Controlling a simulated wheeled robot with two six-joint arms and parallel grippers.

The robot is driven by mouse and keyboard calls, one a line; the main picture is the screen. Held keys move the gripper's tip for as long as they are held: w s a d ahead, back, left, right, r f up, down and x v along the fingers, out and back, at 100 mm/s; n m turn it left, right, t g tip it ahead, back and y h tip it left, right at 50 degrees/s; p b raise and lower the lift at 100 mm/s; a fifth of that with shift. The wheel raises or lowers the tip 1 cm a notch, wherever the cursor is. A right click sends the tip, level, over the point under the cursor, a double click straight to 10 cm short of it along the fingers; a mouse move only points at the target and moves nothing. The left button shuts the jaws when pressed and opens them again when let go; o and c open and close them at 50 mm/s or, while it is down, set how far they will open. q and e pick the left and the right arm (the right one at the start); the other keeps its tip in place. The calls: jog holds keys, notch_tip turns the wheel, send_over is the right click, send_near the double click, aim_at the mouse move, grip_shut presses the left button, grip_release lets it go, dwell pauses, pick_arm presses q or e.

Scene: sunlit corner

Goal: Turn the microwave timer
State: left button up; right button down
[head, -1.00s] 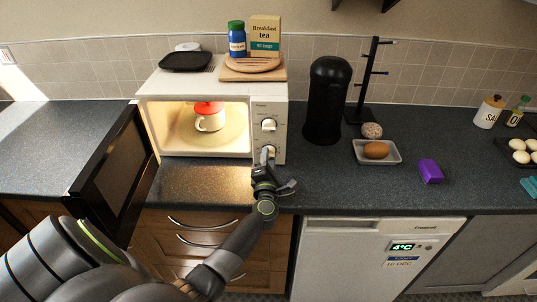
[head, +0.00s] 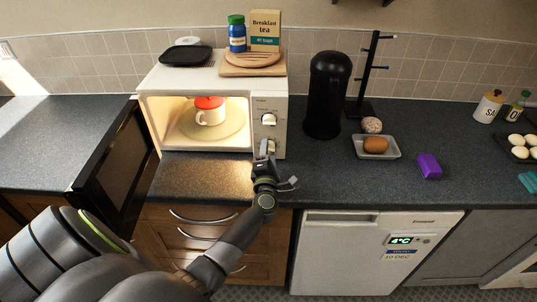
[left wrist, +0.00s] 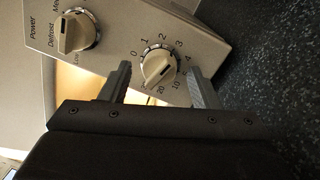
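The white microwave (head: 281,102) stands on the counter with its black door (head: 113,170) swung open to the left. The timer knob (left wrist: 158,67) is the lower cream dial on its panel, ringed by numbers, and also shows in the head view (head: 271,146). Above it is the power knob (left wrist: 75,33). My left gripper (left wrist: 160,70) is open, with one finger on each side of the timer knob and small visible gaps. In the head view it (head: 265,152) is in front of the lower panel. My right gripper is out of view.
A red-and-white cup (head: 209,115) is inside the lit microwave. A tray (head: 187,55), blue jar (head: 237,38), tea box (head: 265,30) and boards are on top. A black bin-like canister (head: 327,97) stands just right of it. The counter below the microwave front is clear.

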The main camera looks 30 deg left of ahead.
pick_arm(q)
jog(key=b+v, duration=0.4)
jog(key=v, duration=1.3)
jog(key=shift+s+d, duration=0.2)
jog(key=shift+f, duration=0.1)
dwell(0.6)
